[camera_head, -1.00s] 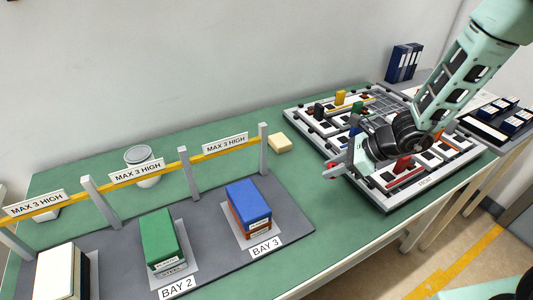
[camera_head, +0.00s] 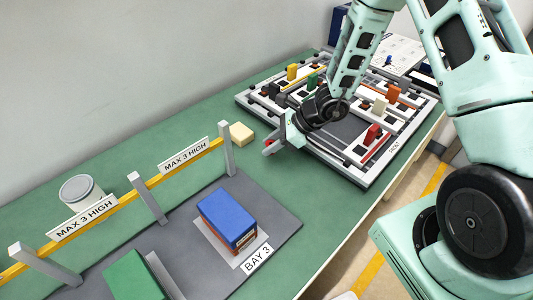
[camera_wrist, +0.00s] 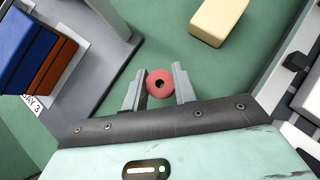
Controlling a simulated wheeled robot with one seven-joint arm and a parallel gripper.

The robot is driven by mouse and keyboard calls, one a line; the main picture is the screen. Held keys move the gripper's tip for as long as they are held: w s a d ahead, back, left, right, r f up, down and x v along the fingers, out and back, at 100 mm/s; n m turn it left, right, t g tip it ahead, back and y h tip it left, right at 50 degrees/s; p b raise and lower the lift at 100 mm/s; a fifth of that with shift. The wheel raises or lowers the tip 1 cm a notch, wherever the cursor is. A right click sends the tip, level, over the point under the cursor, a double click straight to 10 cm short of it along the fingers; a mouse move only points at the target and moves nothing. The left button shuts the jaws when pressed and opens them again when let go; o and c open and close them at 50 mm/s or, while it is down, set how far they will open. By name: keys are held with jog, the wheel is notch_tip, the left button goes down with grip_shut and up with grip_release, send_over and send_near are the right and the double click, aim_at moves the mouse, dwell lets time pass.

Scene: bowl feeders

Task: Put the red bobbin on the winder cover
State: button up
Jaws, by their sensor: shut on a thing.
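The red bobbin (camera_wrist: 160,92) is a small round piece with a dark hole in its middle. My gripper (camera_wrist: 159,70) is shut on it, one grey finger on each side, and holds it above the green table. In the head view my gripper (camera_head: 275,146) hangs just left of the slotted board, close to the cream block. The bobbin is mostly hidden by the fingers there. I cannot tell which thing is the winder cover; a dark flat panel (camera_head: 352,128) lies in the middle of the board, partly behind my arm.
The slotted board (camera_head: 350,175) carries several coloured pegs, including a red block (camera_head: 372,134). A cream block (camera_head: 241,134) lies on the green table (camera_head: 325,215). A yellow rail (camera_head: 190,170) on posts stands beyond the blue-topped stack (camera_head: 228,215). A grey can (camera_head: 82,192) stands behind the rail.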

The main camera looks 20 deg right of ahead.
aim_at(271, 162)
jog(key=shift+f, duration=2.25)
jog(key=shift+f, duration=0.1)
jog(key=o, duration=1)
jog(key=shift+o, duration=0.2)
